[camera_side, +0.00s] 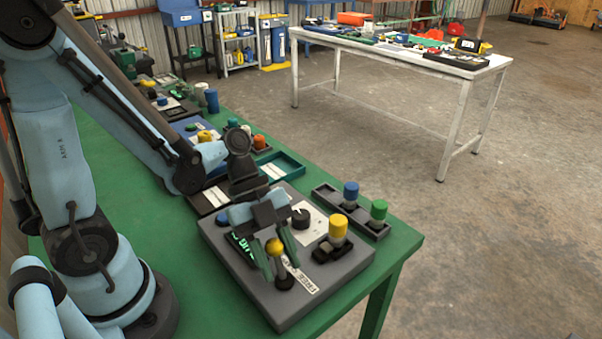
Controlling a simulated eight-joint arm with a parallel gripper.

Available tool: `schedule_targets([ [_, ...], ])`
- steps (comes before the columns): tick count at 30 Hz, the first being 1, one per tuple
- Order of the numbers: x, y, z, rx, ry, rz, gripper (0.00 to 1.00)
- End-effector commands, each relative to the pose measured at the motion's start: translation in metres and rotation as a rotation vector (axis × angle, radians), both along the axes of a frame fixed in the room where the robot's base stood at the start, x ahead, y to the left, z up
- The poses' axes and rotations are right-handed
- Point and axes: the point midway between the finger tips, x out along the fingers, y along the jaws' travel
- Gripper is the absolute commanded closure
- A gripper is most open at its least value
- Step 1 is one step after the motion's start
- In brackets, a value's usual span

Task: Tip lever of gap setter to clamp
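A grey panel box (326,281), which seems to be the gap setter, sits at the near end of the green table. Near its front edge a lever with a yellow ball top (275,247) rises from a dark round base (284,281). My gripper (270,256) points down over the panel. Its two dark green fingers are spread, one on each side of the yellow ball. No finger clearly touches the ball. The lever's exact tilt is hard to judge, and the label lettering beside it is too small to read.
A teal tray (285,163) and other devices lie farther back. The table's right corner (405,243) is clear.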

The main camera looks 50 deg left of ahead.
Motion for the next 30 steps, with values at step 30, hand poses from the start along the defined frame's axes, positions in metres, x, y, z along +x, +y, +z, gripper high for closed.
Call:
schedule_targets([
  [30,0.005,0.045,0.054,-0.001,0.001,0.004,0.44],
])
